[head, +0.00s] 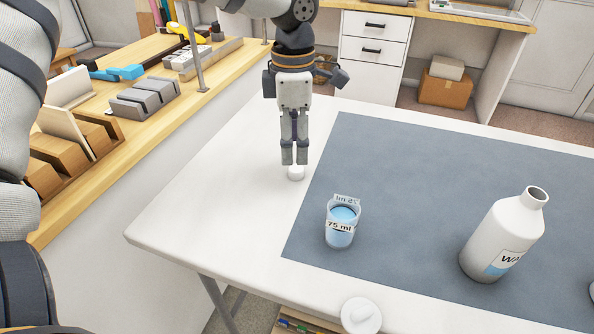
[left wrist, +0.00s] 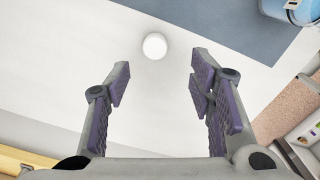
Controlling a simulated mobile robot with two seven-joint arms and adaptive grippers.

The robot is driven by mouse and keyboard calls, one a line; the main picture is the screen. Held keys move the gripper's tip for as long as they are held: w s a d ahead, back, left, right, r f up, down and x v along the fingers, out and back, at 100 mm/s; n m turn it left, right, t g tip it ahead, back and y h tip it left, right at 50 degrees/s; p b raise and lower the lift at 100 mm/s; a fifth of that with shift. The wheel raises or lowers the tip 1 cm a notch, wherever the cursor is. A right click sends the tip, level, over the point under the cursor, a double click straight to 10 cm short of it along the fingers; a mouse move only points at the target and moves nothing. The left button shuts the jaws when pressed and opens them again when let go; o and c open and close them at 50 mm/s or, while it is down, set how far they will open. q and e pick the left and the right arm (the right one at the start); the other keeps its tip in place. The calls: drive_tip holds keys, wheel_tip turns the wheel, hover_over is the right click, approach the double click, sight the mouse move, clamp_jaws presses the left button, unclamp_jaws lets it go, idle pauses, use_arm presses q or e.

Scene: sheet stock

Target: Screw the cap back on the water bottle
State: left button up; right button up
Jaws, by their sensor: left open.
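The white water bottle (head: 492,240) stands upright and uncapped on the grey mat, its dark mouth showing. A small round white cap (head: 296,173) lies on the white table just left of the mat; it also shows in the left wrist view (left wrist: 154,46). My left gripper (head: 294,162) points down just above the cap, partly covering it in the head view. In the left wrist view its fingers (left wrist: 160,82) are apart and empty, with the cap beyond the tips, roughly between them. My right gripper is not in view.
A cup of blue liquid marked 75 ml (head: 341,228) stands on the grey mat (head: 420,190) between cap and bottle. A wooden bench (head: 240,62) with blocks and tools runs along the left.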

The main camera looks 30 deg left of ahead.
sight(296, 168)
use_arm(q)
drive_tip(key=shift+f, duration=0.6)
drive_tip(key=f, duration=0.5)
drive_tip(key=shift+w+f, duration=0.1)
drive_tip(key=shift+w, duration=0.25)
drive_tip(key=shift+c, duration=0.5)
drive_tip(key=c, duration=0.8)
drive_tip(key=shift+o, duration=0.2)
